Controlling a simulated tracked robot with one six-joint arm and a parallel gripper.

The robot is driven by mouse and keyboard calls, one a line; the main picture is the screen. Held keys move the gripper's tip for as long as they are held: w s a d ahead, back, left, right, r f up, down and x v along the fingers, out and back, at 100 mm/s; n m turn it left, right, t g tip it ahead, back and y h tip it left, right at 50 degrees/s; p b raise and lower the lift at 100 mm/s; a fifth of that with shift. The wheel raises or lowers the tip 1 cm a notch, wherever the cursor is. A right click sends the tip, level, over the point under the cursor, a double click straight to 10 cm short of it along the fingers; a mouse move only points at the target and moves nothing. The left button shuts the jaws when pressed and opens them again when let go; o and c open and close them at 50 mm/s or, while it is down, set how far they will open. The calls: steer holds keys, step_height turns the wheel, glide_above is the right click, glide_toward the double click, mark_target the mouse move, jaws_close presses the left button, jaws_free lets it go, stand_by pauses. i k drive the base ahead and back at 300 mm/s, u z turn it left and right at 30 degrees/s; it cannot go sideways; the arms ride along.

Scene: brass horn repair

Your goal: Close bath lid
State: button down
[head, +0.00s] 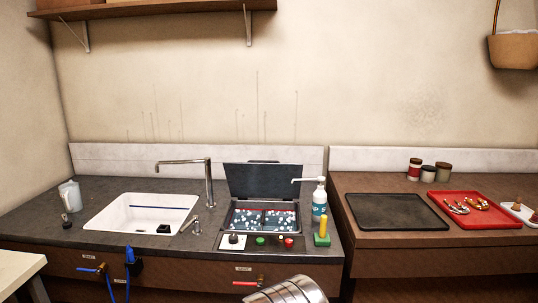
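The bath (262,233) is a metal basin set into the grey counter, right of the sink. A divider splits its inside, and white specks or foam show on the bluish contents. Its dark lid (264,180) stands open, raised nearly upright along the bath's back edge. A small handle shows at the lid's top edge. The front panel below the bath has a dark knob, a green button and red buttons.
A white pump bottle (319,201) stands close to the bath's right side, its spout pointing left near the lid. A green-and-yellow tool (322,234) stands in front of it. The white sink (140,213) and tall faucet (209,180) are left. A black mat (397,211) and red tray (470,222) lie right.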

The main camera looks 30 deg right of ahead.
mark_target(272, 179)
steer(key=u, duration=0.05)
steer(key=i, duration=1.05)
